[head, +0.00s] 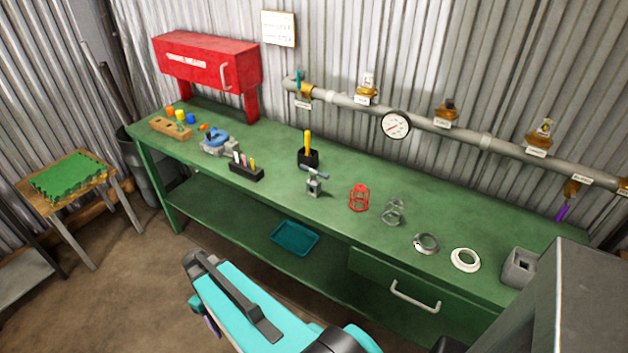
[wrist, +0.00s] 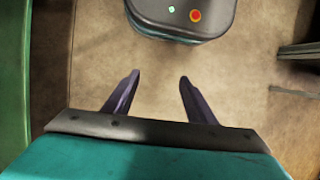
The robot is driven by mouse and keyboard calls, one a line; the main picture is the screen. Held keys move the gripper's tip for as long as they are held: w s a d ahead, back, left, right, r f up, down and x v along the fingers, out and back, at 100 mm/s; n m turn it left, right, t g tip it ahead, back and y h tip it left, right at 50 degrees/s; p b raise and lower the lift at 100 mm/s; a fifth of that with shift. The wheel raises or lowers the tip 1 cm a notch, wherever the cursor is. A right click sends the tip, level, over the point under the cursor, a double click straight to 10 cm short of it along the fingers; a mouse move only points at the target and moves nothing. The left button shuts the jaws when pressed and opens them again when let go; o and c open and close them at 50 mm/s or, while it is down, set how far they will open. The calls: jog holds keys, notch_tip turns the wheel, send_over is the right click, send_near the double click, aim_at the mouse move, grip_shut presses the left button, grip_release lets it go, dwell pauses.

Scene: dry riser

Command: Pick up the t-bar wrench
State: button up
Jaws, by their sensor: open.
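What looks like the t-bar wrench (head: 314,171) stands near the middle of the green workbench (head: 225,178), a short bar lying across the top of a small grey block (head: 314,187). The bar's lower part is hidden in or behind the block. My gripper (wrist: 158,76) is open and empty in the wrist view, its two dark fingers apart and pointing over the bare floor. In the head view my arm is in front of the bench, well short of the wrench, and most of the fingers are hidden. The wrench is not in the wrist view.
A black holder with a yellow-handled tool (head: 307,150) is just behind the wrench. A red cage (head: 359,198) and a wire cage (head: 393,212) stand to its right, a black rack (head: 246,171) to its left. A pipe with a gauge (head: 396,125) runs along the wall.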

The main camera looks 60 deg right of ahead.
jog(key=w+d+r+t+b, duration=0.1)
jog(key=w+d+r, duration=0.2)
jog(key=d+r, duration=0.3)
jog(key=w+d+r+t, duration=0.1)
jog(key=w+d+r, duration=0.3)
jog(key=d, duration=0.5)
notch_tip(320, 180, up, 30)
jog(key=t+h+b, duration=0.2)
jog(key=t, duration=0.1)
send_over(315, 171)
jog(key=s, duration=0.1)
jog(key=shift+d+m, duration=0.1)
jog(key=shift+m, duration=0.2)
jog(key=shift+w+f+p, duration=0.15)
jog(key=shift+f, duration=1.15)
jog(key=shift+w+f+p, duration=0.2)
jog(key=shift+f, duration=1.15)
jog(key=shift+w+f+p, duration=0.15)
jog(key=shift+f, duration=1.45)
jog(key=shift+w+f, duration=0.1)
